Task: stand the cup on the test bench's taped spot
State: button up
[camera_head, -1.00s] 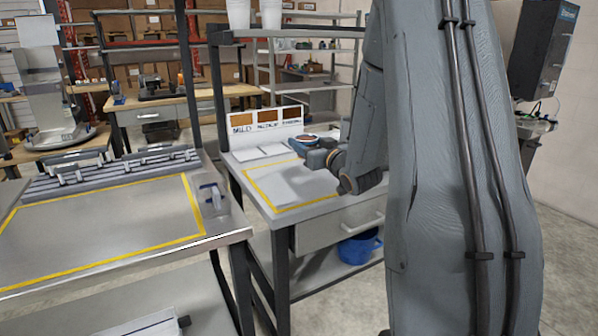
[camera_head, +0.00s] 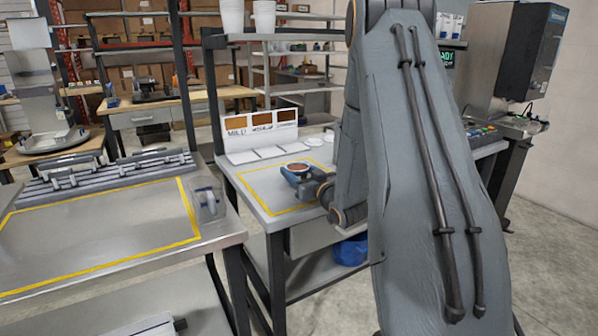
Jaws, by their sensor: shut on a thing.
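The cup (camera_head: 298,166), blue with a brown, dark-filled top, is upright in my gripper (camera_head: 304,179). My gripper is shut on it; the fingers partly hide the cup's lower side. In the picture the cup lies inside the yellow tape outline (camera_head: 262,203) on the grey middle bench (camera_head: 232,166). I cannot tell whether its base touches the top. The outline's right part is hidden by the gripper and arm. Another yellow tape outline (camera_head: 190,214) lies on the steel bench (camera_head: 110,225) at left. No label shows which is the test bench.
A card with brown swatches (camera_head: 262,128) and pale squares (camera_head: 271,152) stand behind the outline. A clear and blue object (camera_head: 208,203) sits by the left bench's right edge. White cup stacks (camera_head: 233,16) stand on the shelf above. A blue bin (camera_head: 351,251) is below.

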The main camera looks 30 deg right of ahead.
jog(key=shift+f, duration=0.1)
jog(key=o, duration=1.3)
jog(key=shift+s, duration=0.15)
jog(key=s, duration=0.6)
jog(key=s+b, duration=0.1)
jog(key=s, duration=0.4)
jog(key=shift+s+d+b, duration=0.2)
jog(key=shift+s+b, duration=0.1)
jog(key=shift+s, duration=0.05)
